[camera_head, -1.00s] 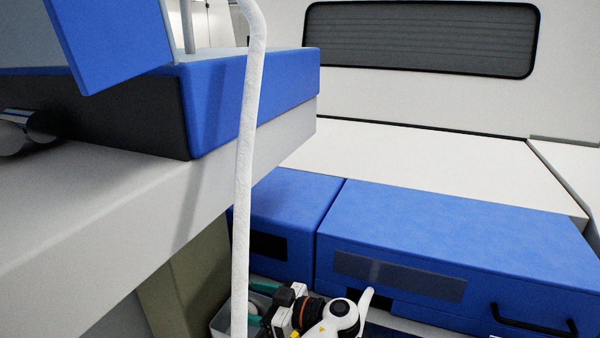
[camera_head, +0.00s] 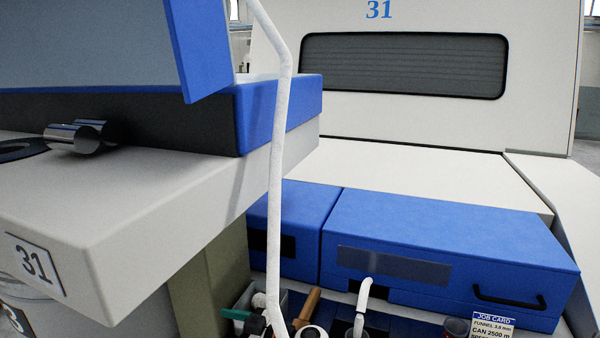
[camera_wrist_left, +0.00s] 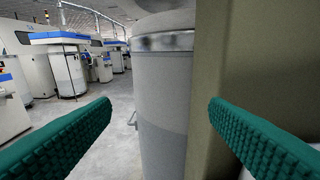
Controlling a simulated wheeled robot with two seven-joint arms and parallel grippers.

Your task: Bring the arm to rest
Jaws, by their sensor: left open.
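My left gripper (camera_wrist_left: 160,105) is open in the left wrist view, with two green ribbed fingers spread wide and nothing between them. Beyond the fingers stands a tall grey can (camera_wrist_left: 162,90) with a metal band near its top, and a beige post (camera_wrist_left: 220,60) fills the space beside it. In the head view only a small part of my arm shows at the bottom edge, partly behind the white sliver strand (camera_head: 275,180). My right gripper is in neither view.
A grey ledge with a number 31 plate (camera_head: 35,263) juts in at left, carrying shiny rollers (camera_head: 78,137). A blue cover (camera_head: 450,225) with a black handle spans the right. A job card (camera_head: 493,322), a grey bin (camera_head: 245,300) and a wooden handle (camera_head: 307,303) sit low.

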